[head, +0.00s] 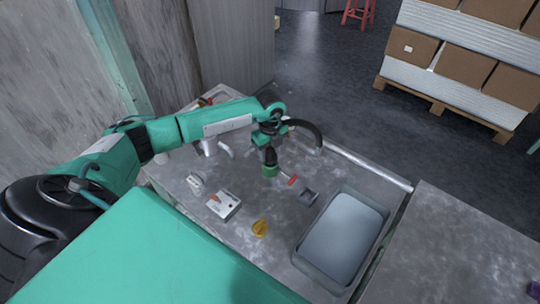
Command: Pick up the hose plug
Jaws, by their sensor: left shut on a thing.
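My left arm reaches in from the left over the grey worktop. My left gripper (268,142) points down and is shut on a small black and green piece, which appears to be the hose plug (270,170). The plug hangs below the fingers, green end lowest. It seems to be above the worktop, though the gap is hard to judge. The fingers are small and partly hidden by the wrist. My right gripper is not in view.
The worktop (240,170) holds a white box (223,205), a yellow round piece (260,228), a small dark block (309,196) and a red-tipped piece (291,180). A sink basin (342,236) lies at right. A dark curved tube (308,129) arches beside the gripper.

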